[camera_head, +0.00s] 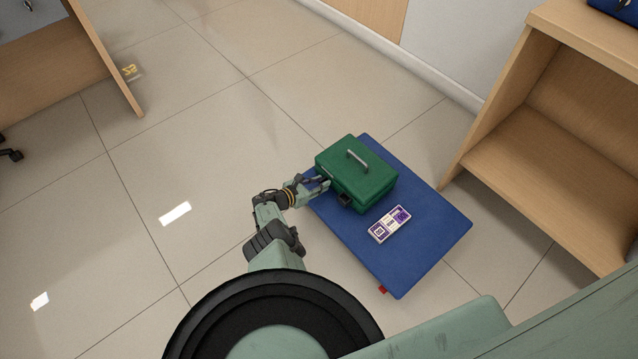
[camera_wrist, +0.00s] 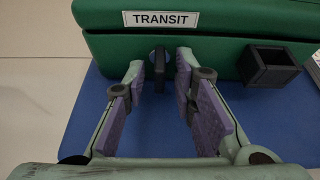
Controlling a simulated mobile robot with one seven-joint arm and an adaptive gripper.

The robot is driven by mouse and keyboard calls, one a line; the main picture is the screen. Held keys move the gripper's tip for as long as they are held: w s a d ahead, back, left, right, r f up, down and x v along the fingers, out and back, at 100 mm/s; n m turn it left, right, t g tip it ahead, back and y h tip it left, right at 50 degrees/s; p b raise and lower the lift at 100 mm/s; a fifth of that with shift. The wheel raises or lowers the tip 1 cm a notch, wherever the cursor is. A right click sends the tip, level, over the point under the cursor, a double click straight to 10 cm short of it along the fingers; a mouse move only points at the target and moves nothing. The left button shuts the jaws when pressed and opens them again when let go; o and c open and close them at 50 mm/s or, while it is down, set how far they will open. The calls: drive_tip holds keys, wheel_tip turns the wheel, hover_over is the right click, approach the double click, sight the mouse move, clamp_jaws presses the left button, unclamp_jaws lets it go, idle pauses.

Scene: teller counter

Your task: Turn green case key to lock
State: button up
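The green case (camera_head: 372,187) is closed, with a grey handle on its lid, and sits on a blue mat (camera_head: 425,248). In the wrist view the case front (camera_wrist: 215,50) carries a TRANSIT label (camera_wrist: 160,19). Below the label a dark upright key (camera_wrist: 159,69) sticks out of the case front. My gripper (camera_head: 324,182) is at the case's front side. In the wrist view my gripper (camera_wrist: 159,72) is open, with one finger on each side of the key and a visible gap to each. The key cannot be made out in the head view.
A black open box-like fitting (camera_wrist: 270,66) juts from the case front, right of my gripper. A banded bundle of notes (camera_head: 390,224) lies on the mat. A wooden shelf unit (camera_head: 545,135) stands at right.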

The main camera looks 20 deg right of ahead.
drive_tip(key=shift+a, duration=0.1)
idle(0.3)
drive_tip(key=v, duration=0.7)
idle(0.3)
drive_tip(key=shift+a+r, duration=0.1)
drive_tip(key=shift+a, duration=0.1)
